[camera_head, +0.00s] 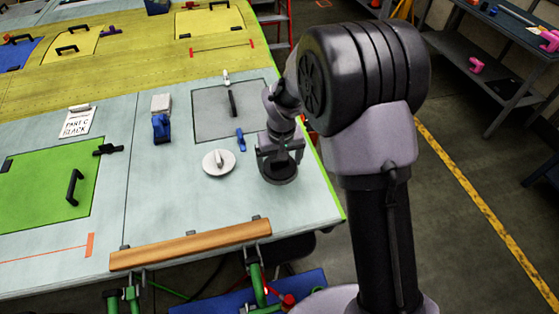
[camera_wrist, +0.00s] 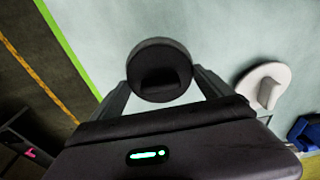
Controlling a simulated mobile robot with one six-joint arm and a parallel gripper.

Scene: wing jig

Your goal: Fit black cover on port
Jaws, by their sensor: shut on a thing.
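The black cover (camera_head: 279,177) is a round dark disc with a raised grip, low over the pale panel near its right end. It also shows in the wrist view (camera_wrist: 160,56), between my fingers. My gripper (camera_head: 280,152) is shut on the cover; its two fingers flank the grip in the wrist view (camera_wrist: 160,88). I cannot tell whether the cover touches the panel or hangs just above it. No open port shows; whatever lies under the cover is hidden.
A white round cover with a knob (camera_head: 212,168) sits left of my gripper. A blue clip (camera_head: 240,140), a grey square plate (camera_head: 205,118) and a blue-and-white tool (camera_head: 161,125) lie behind. A wooden bar (camera_head: 190,245) runs along the front edge. A note (camera_head: 77,122) reads "PART C BLACK".

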